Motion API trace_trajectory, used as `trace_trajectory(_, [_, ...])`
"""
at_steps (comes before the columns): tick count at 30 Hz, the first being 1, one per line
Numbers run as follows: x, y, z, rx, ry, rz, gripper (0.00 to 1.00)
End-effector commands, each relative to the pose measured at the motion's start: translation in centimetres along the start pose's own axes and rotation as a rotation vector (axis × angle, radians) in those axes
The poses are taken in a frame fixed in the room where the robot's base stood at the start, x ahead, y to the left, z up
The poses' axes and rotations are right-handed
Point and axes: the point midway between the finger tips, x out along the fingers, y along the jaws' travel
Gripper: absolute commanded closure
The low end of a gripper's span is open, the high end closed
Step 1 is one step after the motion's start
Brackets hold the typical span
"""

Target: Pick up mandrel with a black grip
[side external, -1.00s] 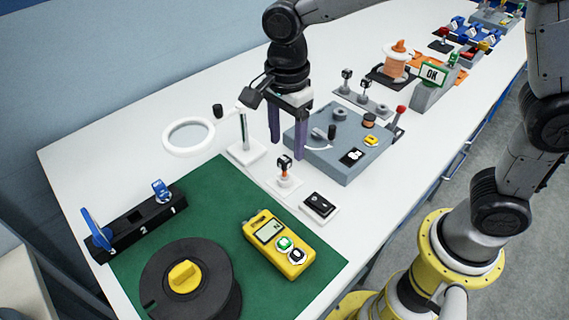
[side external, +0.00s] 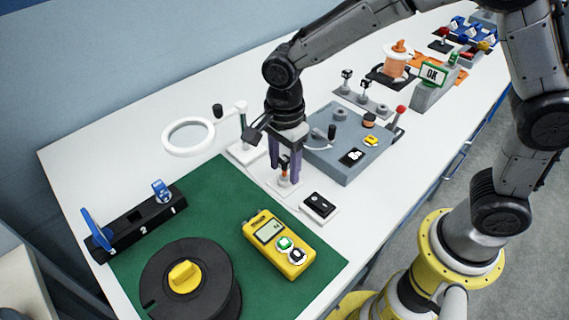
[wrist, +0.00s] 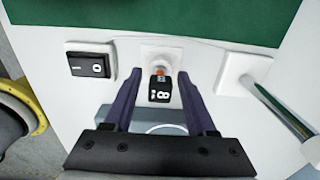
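A small mandrel (side external: 284,163) with a black grip and an orange band stands on a white square base (side external: 281,188). In the wrist view the black grip (wrist: 160,91) shows a white mark on its top, with the orange band just beyond it. My gripper (side external: 284,173) is open and points down over the mandrel. In the wrist view its two purple fingers (wrist: 160,75) are on either side of the mandrel, with a visible gap on each side. The fingers partly hide the mandrel in the side view.
A black switch on a white plate (side external: 319,206) is close in front. A white magnifier stand (side external: 243,151) is behind at left, and a grey device (side external: 344,165) at right. A yellow meter (side external: 279,243) and black spool (side external: 190,284) lie on the green mat (side external: 218,195).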

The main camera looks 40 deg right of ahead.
Motion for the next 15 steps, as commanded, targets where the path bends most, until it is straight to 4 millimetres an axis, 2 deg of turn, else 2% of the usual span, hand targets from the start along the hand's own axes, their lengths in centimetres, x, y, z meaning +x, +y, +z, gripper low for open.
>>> trace_trajectory(1, [-0.02,0.0,0.0,0.0,0.0,0.0,0.55])
trace_trajectory(6, [-0.04,0.0,0.0,0.0,0.0,0.0,0.85])
trace_trajectory(9, [-0.04,0.0,0.0,0.0,0.0,0.0,1.0])
trace_trajectory(15, [-0.06,-0.01,0.0,0.0,0.0,-0.001,1.0])
